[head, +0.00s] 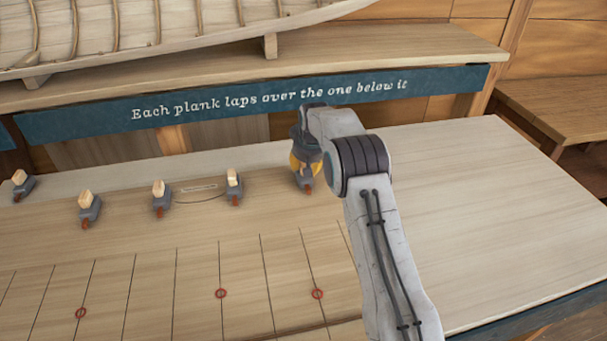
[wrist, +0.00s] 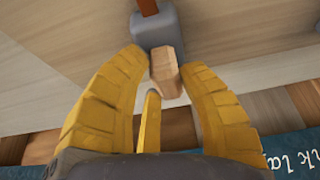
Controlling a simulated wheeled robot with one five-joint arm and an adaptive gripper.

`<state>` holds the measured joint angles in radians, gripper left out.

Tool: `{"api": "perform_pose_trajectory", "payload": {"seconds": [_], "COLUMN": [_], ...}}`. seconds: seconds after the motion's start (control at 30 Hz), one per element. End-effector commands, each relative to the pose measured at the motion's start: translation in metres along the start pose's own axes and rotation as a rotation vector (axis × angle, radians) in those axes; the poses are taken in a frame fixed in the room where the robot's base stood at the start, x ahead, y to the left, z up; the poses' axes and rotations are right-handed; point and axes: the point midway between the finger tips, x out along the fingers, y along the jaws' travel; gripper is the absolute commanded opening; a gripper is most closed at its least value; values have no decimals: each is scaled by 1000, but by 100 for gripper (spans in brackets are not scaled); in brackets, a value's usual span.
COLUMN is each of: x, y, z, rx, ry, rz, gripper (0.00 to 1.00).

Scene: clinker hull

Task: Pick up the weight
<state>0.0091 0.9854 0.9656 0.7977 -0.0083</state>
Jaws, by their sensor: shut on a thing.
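My gripper (head: 305,160) is at the far edge of the planked board in the head view, with its yellow fingers pointing down. In the head view, only the lower part of the held weight (head: 306,184) shows below the fingers; the rest is hidden. I cannot tell whether it touches the board.
Several similar weights, such as one with a pale handle (head: 234,188), stand in a row to the left. The board (head: 130,225) has dark lines and red rings (head: 317,294). The tabletop (head: 480,200) to the right is clear. A lettered blue rail (head: 260,107) runs behind.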

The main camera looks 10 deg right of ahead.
Motion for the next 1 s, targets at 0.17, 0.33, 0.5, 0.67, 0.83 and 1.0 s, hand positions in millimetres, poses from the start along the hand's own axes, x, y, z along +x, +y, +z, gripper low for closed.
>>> {"api": "perform_pose_trajectory", "payload": {"seconds": [0.17,0.33,0.5,0.67,0.83,1.0], "x": [-2,-2,-13,-35,-60,-80], "y": [0,0,0,0,0,0], "z": [-2,-2,-8,-17,-27,-35], "rx": [0,0,0,0,0,0], "ry": [6,6,9,12,10,9], "rz": [0,0,0,0,0,0], "gripper": [0,0,0,0,0,0]}}
